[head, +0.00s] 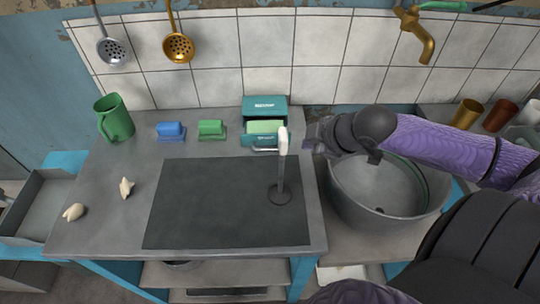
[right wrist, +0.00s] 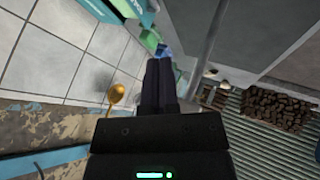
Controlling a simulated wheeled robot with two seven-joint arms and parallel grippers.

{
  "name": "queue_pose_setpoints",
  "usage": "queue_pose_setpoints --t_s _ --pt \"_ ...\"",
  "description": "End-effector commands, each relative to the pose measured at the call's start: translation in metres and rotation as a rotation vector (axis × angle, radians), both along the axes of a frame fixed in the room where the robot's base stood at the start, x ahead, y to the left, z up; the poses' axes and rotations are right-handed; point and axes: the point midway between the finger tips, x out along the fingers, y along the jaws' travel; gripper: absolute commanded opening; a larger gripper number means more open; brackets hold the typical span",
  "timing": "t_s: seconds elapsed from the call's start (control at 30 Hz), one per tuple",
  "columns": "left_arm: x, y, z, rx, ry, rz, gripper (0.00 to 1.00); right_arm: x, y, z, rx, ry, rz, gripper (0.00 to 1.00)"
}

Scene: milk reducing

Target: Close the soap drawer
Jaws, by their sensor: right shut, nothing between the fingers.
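The soap drawer belongs to a teal box (head: 265,103) at the back of the counter. It stands open toward me. A green bar of soap (head: 265,127) shows inside, and the drawer front (head: 258,141) has a pale handle. In the right wrist view part of the teal box (right wrist: 129,7) shows at the top edge. My right gripper (head: 311,138) is to the right of the open drawer, apart from it. Its fingers (right wrist: 160,70) are together and empty in the right wrist view. My left gripper is not in view.
A dark mat (head: 215,210) lies in front. Blue (head: 171,130) and green (head: 211,129) blocks sit left of the box. A round basin (head: 375,205) is at the right.

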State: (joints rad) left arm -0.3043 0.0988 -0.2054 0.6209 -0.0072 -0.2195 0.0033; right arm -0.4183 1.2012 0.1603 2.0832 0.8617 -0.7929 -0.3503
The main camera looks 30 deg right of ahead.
Motion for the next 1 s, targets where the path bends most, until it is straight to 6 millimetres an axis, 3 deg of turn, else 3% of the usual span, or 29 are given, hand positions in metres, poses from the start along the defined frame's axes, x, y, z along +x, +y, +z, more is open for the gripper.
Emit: queue_pose_setpoints --t_s 0.03,0.2,0.7,1.0 --pt "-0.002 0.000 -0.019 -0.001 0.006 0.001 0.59 0.007 0.000 -0.017 0.000 -0.002 -0.001 0.00" --pt "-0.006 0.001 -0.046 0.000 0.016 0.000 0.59 0.031 0.004 -0.045 0.002 -0.002 -0.003 0.00" --pt "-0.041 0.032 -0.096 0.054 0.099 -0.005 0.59 0.098 0.013 -0.125 0.001 0.003 -0.003 0.00" --pt "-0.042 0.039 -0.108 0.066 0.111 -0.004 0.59 0.117 0.016 -0.144 -0.001 0.002 -0.002 0.00"
